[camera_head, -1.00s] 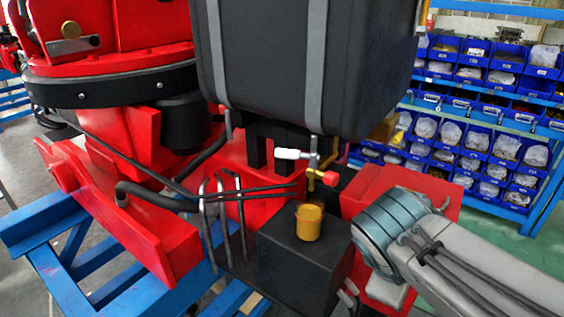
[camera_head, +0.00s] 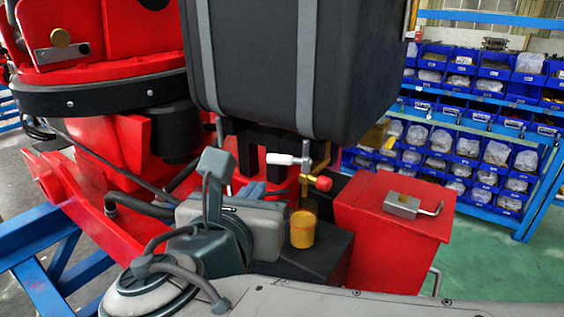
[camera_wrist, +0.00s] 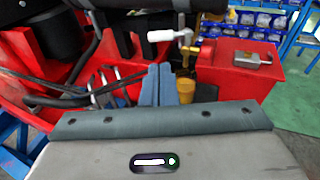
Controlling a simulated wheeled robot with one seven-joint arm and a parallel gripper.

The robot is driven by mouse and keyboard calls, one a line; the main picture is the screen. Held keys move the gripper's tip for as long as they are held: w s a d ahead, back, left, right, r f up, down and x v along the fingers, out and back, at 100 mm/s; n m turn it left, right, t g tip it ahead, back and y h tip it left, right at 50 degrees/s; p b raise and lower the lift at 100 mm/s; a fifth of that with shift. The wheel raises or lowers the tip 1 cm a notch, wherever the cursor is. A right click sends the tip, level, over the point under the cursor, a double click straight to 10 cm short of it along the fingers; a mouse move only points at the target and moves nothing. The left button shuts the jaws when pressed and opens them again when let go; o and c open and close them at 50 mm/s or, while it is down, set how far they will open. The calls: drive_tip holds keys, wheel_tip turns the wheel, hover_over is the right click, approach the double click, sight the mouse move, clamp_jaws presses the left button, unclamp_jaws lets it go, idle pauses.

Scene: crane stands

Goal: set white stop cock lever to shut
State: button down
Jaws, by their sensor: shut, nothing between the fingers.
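The white stop cock lever (camera_head: 281,159) sticks out to the left from a small valve under the big black tank, pointing roughly level. It also shows in the wrist view (camera_wrist: 160,36). The valve has a brass pipe and a red knob (camera_head: 323,183) to its lower right. My gripper (camera_wrist: 159,70) has its two blue-grey fingers together, with nothing between them. The fingertips are just below the white lever in the wrist view and look apart from it. In the head view my gripper (camera_head: 263,188) is partly hidden by my own wrist, left of the valve.
The black tank (camera_head: 265,60) hangs above the valve. A yellow cup (camera_head: 303,230) stands below it on a black box. A red box (camera_head: 395,225) with a metal latch is at the right. Black hoses and metal bars (camera_wrist: 103,85) lie left of the fingers.

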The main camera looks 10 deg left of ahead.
sight(273, 157)
drive_tip(key=w, duration=0.4)
drive_tip(key=w+f+p, duration=0.1)
drive_tip(key=w, duration=0.3)
drive_tip(key=w+f+p, duration=0.1)
drive_tip(key=w, duration=0.3)
drive_tip(key=shift+w+d+f, duration=0.1)
drive_tip(key=shift+w+f, duration=0.05)
drive_tip(key=shift+f, duration=0.1)
drive_tip(key=shift+w+a+m+h+p, duration=0.15)
drive_tip(key=shift+w+m+h+p, duration=0.2)
drive_tip(key=shift+h, duration=0.25)
drive_tip(key=shift+w+a+m+h+p, duration=0.1)
drive_tip(key=shift+m+h+p, duration=0.15)
drive_tip(key=shift+m+h, duration=0.3)
drive_tip(key=shift+w+a, duration=0.3)
drive_tip(key=shift+w, duration=0.4)
drive_tip(key=shift+s, duration=0.1)
